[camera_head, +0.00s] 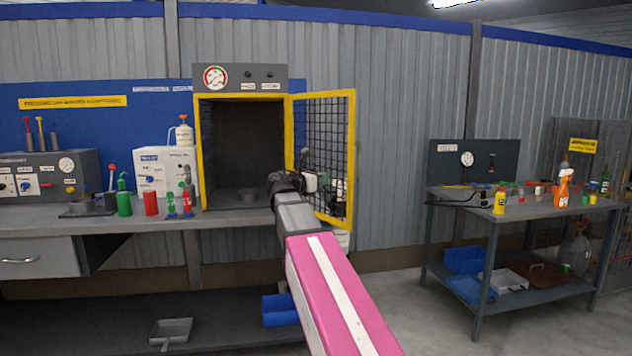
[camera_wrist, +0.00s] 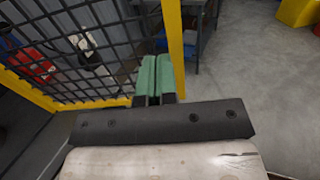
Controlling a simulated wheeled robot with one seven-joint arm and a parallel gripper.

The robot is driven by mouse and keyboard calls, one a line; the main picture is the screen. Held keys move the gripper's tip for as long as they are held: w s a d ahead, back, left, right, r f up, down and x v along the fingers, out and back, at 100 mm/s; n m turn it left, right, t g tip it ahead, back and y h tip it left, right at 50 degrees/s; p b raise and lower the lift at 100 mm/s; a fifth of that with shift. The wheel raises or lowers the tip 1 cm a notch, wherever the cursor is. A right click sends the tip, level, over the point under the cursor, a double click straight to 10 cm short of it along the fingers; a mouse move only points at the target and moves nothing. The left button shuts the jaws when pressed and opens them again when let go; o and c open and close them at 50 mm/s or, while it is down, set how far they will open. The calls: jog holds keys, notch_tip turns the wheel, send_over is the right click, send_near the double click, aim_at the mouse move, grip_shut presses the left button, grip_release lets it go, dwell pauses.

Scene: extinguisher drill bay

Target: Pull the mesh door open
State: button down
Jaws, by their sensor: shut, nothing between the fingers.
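The mesh door (camera_head: 328,130) has a yellow frame and a dark wire grid. It stands swung open to the right of the dark cabinet (camera_head: 241,140), whose opening is exposed. My gripper (camera_head: 306,156) is at the inner side of the door, in front of the mesh, partly hidden by my own wrist. In the wrist view the green fingers of my gripper (camera_wrist: 156,62) are together with nothing between them, close to the yellow upright of the mesh door (camera_wrist: 174,35). I cannot tell whether they touch it. The door's handle is not clearly visible.
A workbench (camera_head: 120,219) with several bottles and control boxes runs left of the cabinet. A second table (camera_head: 520,212) stands to the right, with a spray bottle (camera_head: 563,190) and blue bins below. The floor between the door and that table is clear.

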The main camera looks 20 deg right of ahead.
aim_at(346, 174)
jog(key=x, duration=0.8)
jog(key=shift+w+d, duration=0.15)
jog(key=shift+d, duration=0.15)
jog(key=shift+d, duration=0.3)
jog(key=w+d+n+t+y, duration=0.2)
jog(key=w+d+t, duration=0.1)
jog(key=w+d, duration=0.4)
jog(key=w+d+n+t+y, duration=0.2)
jog(key=w+d, duration=0.6)
jog(key=d, duration=0.6)
jog(key=shift+w+n+t, duration=0.2)
jog(key=shift+n+t, duration=0.2)
jog(key=shift+t, duration=0.3)
jog(key=shift+a, duration=0.1)
